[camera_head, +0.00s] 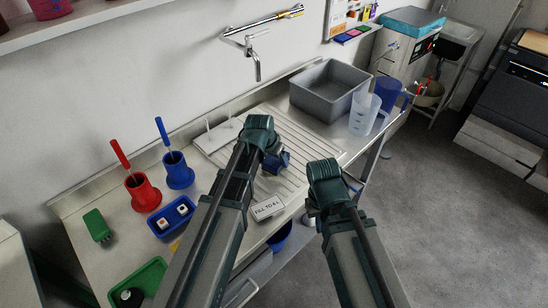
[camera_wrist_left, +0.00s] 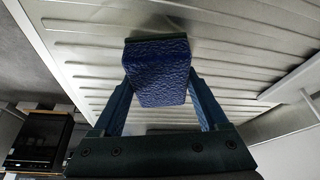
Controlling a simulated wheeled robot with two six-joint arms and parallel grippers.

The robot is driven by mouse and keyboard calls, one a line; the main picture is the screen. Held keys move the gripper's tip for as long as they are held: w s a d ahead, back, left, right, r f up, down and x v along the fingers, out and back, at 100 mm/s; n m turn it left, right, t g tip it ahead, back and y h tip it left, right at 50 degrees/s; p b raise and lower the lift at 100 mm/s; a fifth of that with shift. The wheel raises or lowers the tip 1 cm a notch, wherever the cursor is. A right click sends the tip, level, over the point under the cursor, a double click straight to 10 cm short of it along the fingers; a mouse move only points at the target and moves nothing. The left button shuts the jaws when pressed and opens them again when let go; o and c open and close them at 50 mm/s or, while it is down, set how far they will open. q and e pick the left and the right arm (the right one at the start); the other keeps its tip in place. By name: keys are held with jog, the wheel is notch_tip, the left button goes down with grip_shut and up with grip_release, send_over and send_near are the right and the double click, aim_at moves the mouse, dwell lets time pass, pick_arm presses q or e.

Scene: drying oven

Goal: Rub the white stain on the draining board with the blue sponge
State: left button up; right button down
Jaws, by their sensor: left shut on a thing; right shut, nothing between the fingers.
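The blue sponge (camera_head: 283,160) is held over the ribbed draining board (camera_head: 318,146) by my left gripper (camera_head: 272,158). In the left wrist view the sponge (camera_wrist_left: 158,82) sits between the two fingers of the gripper (camera_wrist_left: 160,100), with its dark face toward the board (camera_wrist_left: 230,55). The sponge is close to the board; I cannot tell whether it touches. I see no white stain in either view; my arm and the sponge hide part of the board. My right gripper (camera_head: 325,180) is shut and empty, by the board's front edge.
A white sign (camera_head: 268,208) is at the front.

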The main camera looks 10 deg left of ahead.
aim_at(292, 174)
pick_arm(q)
jog(key=shift+s+d+f, duration=0.15)
jog(key=shift+s+d, duration=1.1)
jog(key=shift+d, duration=0.3)
jog(key=shift+s+d, duration=0.5)
jog(key=shift+d, duration=0.2)
jog(key=shift+s+d, duration=0.45)
jog(key=shift+d, duration=0.25)
jog(key=shift+s+d, duration=1.2)
jog(key=shift+d, duration=0.25)
jog(key=shift+d, duration=0.1)
jog(key=shift+w+a, duration=1.25)
jog(key=shift+a, duration=0.3)
jog(key=shift+a, duration=0.15)
